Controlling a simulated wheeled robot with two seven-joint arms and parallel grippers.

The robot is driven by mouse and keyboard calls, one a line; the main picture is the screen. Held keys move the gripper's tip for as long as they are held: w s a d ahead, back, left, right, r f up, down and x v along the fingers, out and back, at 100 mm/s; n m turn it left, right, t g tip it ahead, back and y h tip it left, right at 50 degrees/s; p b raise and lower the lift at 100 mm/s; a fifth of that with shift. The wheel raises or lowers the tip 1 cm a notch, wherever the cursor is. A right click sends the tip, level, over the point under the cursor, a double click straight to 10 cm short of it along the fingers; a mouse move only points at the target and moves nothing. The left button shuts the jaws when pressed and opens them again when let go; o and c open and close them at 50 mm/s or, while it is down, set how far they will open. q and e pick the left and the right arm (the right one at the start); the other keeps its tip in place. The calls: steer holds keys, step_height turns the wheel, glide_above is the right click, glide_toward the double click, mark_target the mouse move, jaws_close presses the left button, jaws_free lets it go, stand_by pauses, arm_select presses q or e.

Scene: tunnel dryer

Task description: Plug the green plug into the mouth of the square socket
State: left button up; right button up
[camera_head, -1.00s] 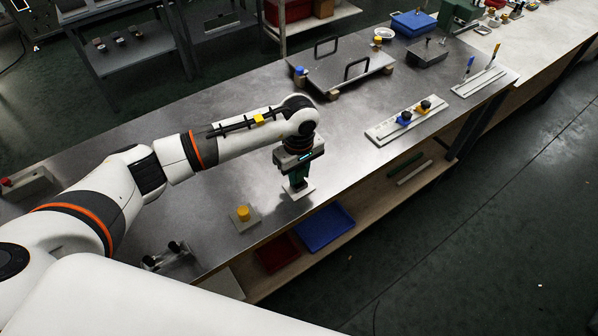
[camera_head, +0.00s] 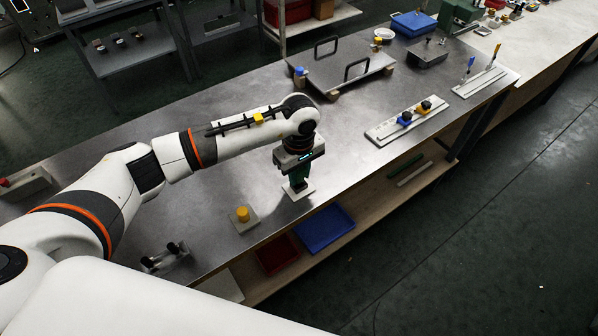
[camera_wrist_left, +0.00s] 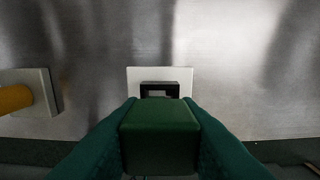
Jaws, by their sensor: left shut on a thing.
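My left gripper (camera_head: 297,178) points down over the white plate of the square socket (camera_head: 303,195) near the table's front edge. In the left wrist view its two green fingers are shut on the green plug (camera_wrist_left: 160,138), a dark green block between them. The black square socket (camera_wrist_left: 159,86) on its white plate shows just beyond the plug in that view, with part of its dark rim and lighter mouth visible. The plug hides the near part of the socket. The plug's lower end is hidden, so I cannot tell whether it touches the socket. My right gripper is not in view.
A yellow cylinder (camera_head: 243,213) on a grey square plate stands left of the socket, near the front edge. A white rail with blue and yellow knobs (camera_head: 404,119) lies to the right. A metal plate with two black handles (camera_head: 345,72) is behind. The table between is clear.

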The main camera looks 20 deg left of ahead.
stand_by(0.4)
arm_select(q)
steer(key=shift+b, duration=0.35)
steer(key=shift+f+b, duration=0.8)
steer(key=shift+b, duration=0.15)
steer(key=shift+r, duration=0.1)
steer(key=shift+r, duration=0.45)
steer(key=shift+b, duration=0.35)
stand_by(1.1)
steer(key=shift+b, duration=0.55)
stand_by(0.7)
